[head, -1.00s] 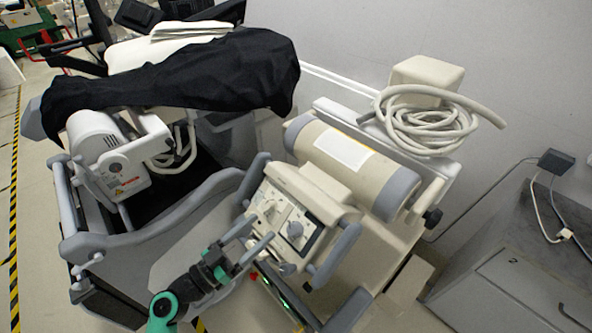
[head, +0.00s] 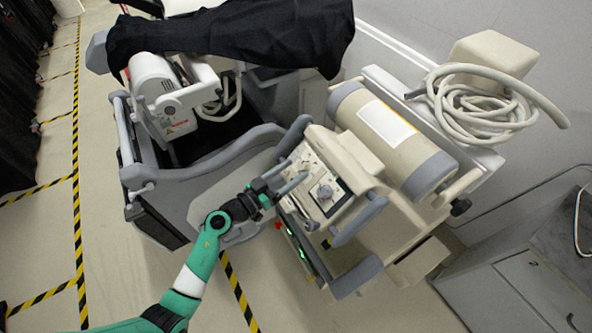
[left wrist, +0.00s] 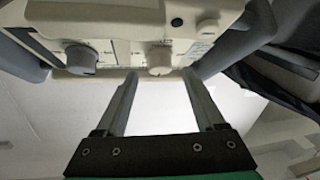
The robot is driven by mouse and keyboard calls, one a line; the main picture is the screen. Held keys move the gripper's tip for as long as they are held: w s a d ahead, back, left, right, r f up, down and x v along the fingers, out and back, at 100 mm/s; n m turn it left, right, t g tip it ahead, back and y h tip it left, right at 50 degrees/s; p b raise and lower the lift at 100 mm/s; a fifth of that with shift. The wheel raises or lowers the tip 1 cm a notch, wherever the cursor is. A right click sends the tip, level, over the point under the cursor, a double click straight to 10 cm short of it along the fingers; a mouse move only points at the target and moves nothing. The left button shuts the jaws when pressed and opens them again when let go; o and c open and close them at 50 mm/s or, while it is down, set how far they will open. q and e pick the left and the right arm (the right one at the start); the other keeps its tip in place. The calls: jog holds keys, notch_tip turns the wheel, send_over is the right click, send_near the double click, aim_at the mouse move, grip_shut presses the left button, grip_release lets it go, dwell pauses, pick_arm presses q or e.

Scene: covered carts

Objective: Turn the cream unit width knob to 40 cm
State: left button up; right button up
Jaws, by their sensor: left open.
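The cream unit (head: 350,165) stands in the middle of the head view, with its control panel tilted up. In that view a cream knob (left wrist: 159,60) stands on the panel edge, just beyond and between my fingertips. I cannot read the labels or scale, so the knob's setting is unclear. My left gripper (head: 298,169) is open and empty at the panel, its two grey fingers (left wrist: 159,76) on either side of the cream knob's line. My right gripper is not in view.
A grey handle (head: 359,221) rises at the panel's right side. A beige cylinder (head: 390,140) and a coiled hose (head: 475,105) lie behind. A cart under a black cover (head: 230,40) stands at the left. Taped floor (head: 60,240) is open at far left.

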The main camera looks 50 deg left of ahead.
pick_arm(q)
jog(key=shift+w, duration=1)
grip_shut()
